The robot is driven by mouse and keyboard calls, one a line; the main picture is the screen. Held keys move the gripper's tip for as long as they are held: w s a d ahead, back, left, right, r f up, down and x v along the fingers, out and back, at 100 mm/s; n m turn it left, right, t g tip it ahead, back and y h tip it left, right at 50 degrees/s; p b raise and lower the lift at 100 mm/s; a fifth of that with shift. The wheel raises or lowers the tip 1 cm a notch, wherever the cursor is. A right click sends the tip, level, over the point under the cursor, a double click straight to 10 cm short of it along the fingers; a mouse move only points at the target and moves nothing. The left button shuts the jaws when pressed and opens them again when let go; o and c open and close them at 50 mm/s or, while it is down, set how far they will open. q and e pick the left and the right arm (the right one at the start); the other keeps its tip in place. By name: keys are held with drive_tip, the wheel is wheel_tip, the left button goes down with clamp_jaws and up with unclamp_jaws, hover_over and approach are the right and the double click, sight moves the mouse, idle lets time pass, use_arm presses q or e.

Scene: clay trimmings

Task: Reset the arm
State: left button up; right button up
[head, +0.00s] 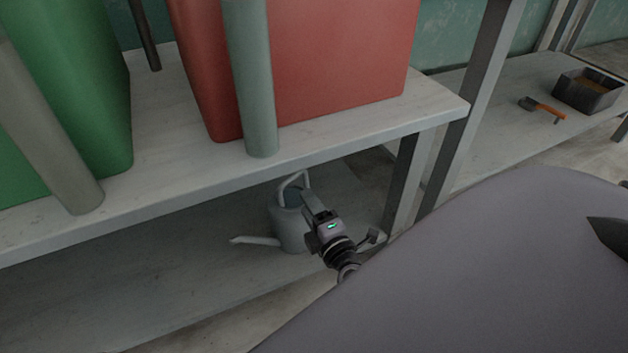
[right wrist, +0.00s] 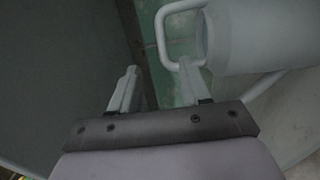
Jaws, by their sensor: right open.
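My right gripper (head: 312,203) reaches down beside a grey watering can (head: 287,227) under the upper shelf. In the head view it covers part of the can's right side. In the right wrist view the two fingers of the gripper (right wrist: 158,82) stand apart with nothing between them. The can's pale body (right wrist: 262,38) and looped handle (right wrist: 161,36) lie just beyond the right finger. That finger's tip is close to the handle's lower end; I cannot tell whether they touch. My left gripper is not in view.
The can stands on a low shelf (head: 120,285). Above it, the upper shelf (head: 165,125) holds a red bin (head: 335,50) and a green bin (head: 75,80). A shelf post (head: 470,95) stands to the right. Farther right are an orange-handled tool (head: 541,106) and a dark box (head: 588,98).

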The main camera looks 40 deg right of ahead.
drive_tip(key=shift+v, duration=0.85)
drive_tip(key=shift+r, duration=0.1)
